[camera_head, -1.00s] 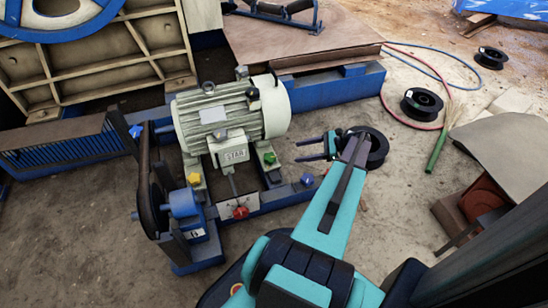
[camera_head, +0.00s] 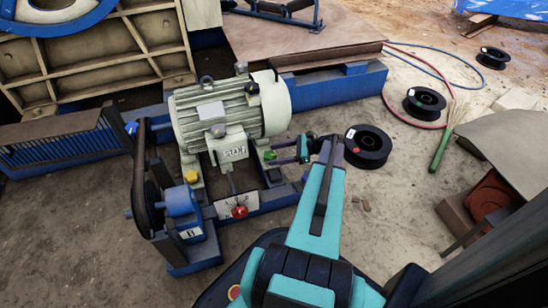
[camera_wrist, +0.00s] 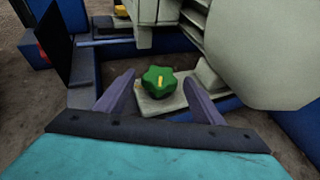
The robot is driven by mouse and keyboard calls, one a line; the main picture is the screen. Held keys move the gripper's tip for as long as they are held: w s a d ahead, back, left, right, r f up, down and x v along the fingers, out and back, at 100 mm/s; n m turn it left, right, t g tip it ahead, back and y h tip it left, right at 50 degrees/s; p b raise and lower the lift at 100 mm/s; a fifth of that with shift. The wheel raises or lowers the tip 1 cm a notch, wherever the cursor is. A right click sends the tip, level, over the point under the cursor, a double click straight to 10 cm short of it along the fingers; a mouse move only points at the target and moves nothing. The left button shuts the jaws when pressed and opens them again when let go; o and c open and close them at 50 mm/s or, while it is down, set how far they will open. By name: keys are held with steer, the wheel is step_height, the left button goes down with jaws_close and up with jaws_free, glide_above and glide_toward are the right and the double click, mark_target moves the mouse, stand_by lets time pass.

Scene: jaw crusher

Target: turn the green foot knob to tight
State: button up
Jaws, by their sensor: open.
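The green foot knob (camera_wrist: 159,81) sits on a pale foot plate in the wrist view, with a yellow mark on its top. It also shows in the head view (camera_head: 270,155), small, at the right foot of the motor (camera_head: 228,110). My gripper (camera_head: 270,153) reaches in from the right, its fingertips close to the knob. In the wrist view my gripper (camera_wrist: 130,82) is open, with one finger on each side below the knob. The knob lies ahead of and between the fingers, and I see no finger touching it.
A yellow knob (camera_head: 191,177) sits on the left foot, and a red knob (camera_head: 239,211) on a white dial plate in front. The motor body overhangs at upper right in the wrist view. Black cable spools (camera_head: 367,146) lie on the ground to the right.

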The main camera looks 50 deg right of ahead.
steer(key=shift+w+a+f, duration=0.25)
steer(key=shift+w+a, duration=0.15)
steer(key=shift+w, duration=0.1)
steer(key=c, duration=1)
steer(key=shift+c, duration=0.2)
